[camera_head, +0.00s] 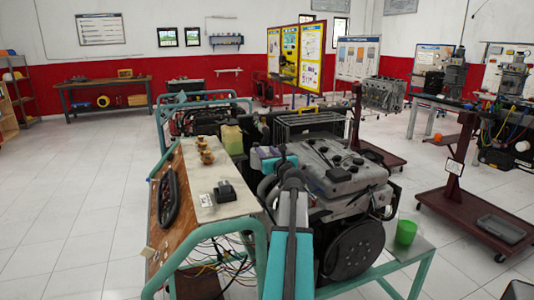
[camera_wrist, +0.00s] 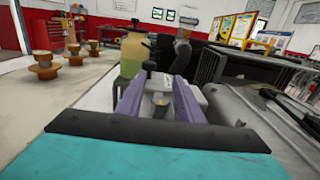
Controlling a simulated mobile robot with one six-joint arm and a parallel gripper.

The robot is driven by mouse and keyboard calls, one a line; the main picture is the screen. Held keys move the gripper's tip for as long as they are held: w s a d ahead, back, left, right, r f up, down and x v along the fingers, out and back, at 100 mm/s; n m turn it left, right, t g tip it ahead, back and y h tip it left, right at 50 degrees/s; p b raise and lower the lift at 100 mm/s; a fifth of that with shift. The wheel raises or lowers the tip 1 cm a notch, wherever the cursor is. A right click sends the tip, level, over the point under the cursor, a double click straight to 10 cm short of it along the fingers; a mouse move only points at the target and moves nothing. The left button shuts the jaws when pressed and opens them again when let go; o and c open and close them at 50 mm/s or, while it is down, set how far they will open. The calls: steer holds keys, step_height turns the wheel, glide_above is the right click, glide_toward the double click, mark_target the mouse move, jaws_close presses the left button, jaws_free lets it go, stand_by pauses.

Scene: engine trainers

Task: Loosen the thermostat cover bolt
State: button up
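My gripper (camera_wrist: 158,98) reaches forward in the wrist view with its two purple-grey fingers spread apart. Between and beyond the fingers is a grey metal housing, which looks like the thermostat cover (camera_wrist: 160,86). A small yellowish bolt head (camera_wrist: 160,99) shows in the gap between the fingers. I see no contact between the fingers and the bolt. In the head view, my gripper (camera_head: 274,156) is above the left rear side of the grey engine (camera_head: 335,170). The bolt and cover cannot be made out there.
A yellow-green bottle (camera_wrist: 132,56) stands just beyond the left finger. A wire cage (camera_head: 310,124) is behind the engine. A green cup (camera_head: 405,232) stands at the right.

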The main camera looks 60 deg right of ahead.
jaws_close()
steer(key=shift+f+n+y+b, duration=0.1)
steer(key=shift+n+y+b, duration=0.2)
steer(key=shift+y+b, duration=0.1)
steer(key=shift+w+t+y, duration=0.1)
steer(key=shift+t+y, duration=0.2)
steer(key=shift+t, duration=0.1)
steer(key=shift+w+a+n+t+y, duration=0.1)
steer(key=shift+a+n+t+y, duration=0.2)
steer(key=shift+n+y, duration=0.35)
steer(key=shift+w+a+n+t+y, duration=0.15)
steer(key=shift+n+t+y, duration=0.25)
steer(key=shift+n+y, duration=0.25)
steer(key=shift+s, duration=0.1)
jaws_free()
